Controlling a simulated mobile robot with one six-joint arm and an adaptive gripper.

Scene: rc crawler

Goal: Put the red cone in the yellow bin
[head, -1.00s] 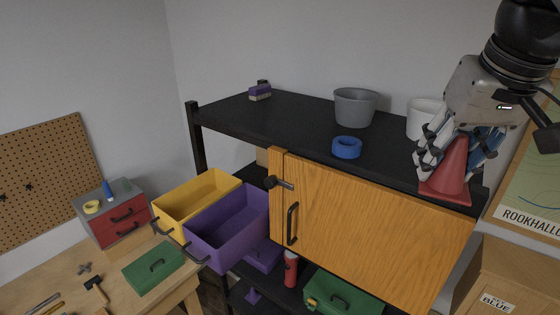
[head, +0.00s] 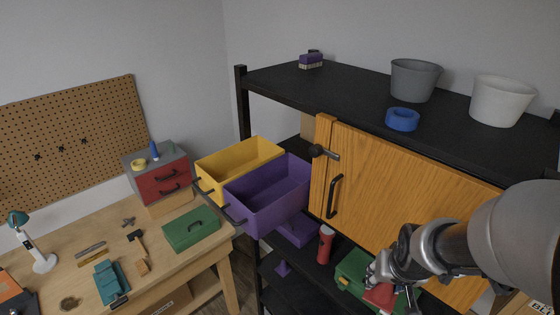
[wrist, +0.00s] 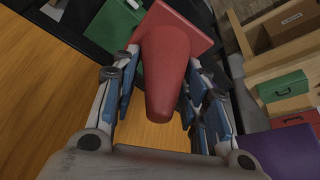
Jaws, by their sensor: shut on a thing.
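The red cone (wrist: 170,65) is between the fingers of my gripper (wrist: 160,95) in the wrist view, its narrow end toward the palm and its square base outward. My gripper is shut on it. In the head view only a red part of the cone (head: 381,296) shows low at the right, in front of the wooden door, with my arm hiding much of it. The yellow bin (head: 215,185) is left of the door, beside the purple bin. My gripper is well to the right of the yellow bin and apart from it.
The purple bin (head: 250,212) stands between the yellow bin and the orange wooden door (head: 410,185). A blue ring (head: 402,120), a grey pot (head: 414,80) and a white pot (head: 500,101) stand on the black shelf top (head: 340,88). A workbench (head: 75,275) is at the left.

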